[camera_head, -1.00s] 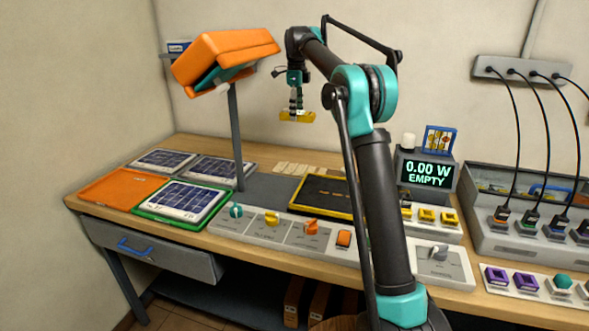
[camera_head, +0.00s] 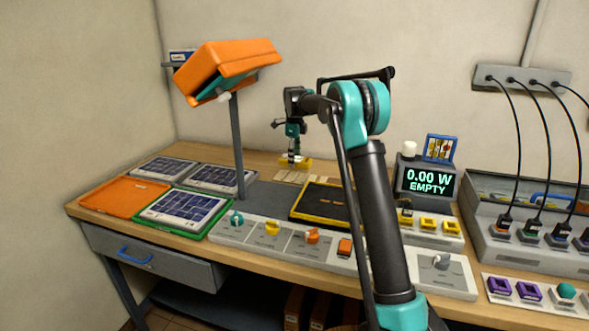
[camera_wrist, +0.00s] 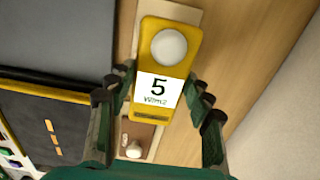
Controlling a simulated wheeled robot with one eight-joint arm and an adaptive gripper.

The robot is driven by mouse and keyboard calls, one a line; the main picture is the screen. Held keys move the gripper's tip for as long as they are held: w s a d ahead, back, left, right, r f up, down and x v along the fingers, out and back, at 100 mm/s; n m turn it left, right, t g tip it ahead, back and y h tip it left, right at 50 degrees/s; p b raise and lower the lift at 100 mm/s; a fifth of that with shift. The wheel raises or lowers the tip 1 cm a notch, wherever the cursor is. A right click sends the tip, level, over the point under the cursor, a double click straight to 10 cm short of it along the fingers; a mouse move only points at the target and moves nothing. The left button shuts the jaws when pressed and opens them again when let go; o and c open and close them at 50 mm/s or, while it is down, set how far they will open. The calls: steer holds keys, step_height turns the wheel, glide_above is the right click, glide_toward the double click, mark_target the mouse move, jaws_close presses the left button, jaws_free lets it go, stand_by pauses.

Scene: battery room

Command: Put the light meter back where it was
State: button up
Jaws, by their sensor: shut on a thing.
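The light meter is a yellow block with a white dome and a white display reading 5 W/m2; it shows in the wrist view (camera_wrist: 158,62) and small in the head view (camera_head: 301,163). My gripper (camera_head: 293,157) is shut on it, with the fingers on both its sides in the wrist view (camera_wrist: 155,90). The meter is low over the back of the bench, above pale labels (camera_head: 290,176). In the wrist view a pale strip (camera_wrist: 146,150) lies beneath it. I cannot tell whether the meter touches the bench.
An orange lamp (camera_head: 225,70) on a grey post stands to the left. A black tray with a yellow rim (camera_head: 298,214) lies in front. Solar panels (camera_head: 185,208) lie on the left. A display (camera_head: 428,182) reading 0.00 W EMPTY stands to the right.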

steer(key=shift+f, duration=2.25)
steer(key=shift+f, duration=0.2)
steer(key=o, duration=1.4)
steer(key=shift+r, duration=0.15)
step_height(320, 180, up, 12)
steer(key=shift+r, duration=0.1)
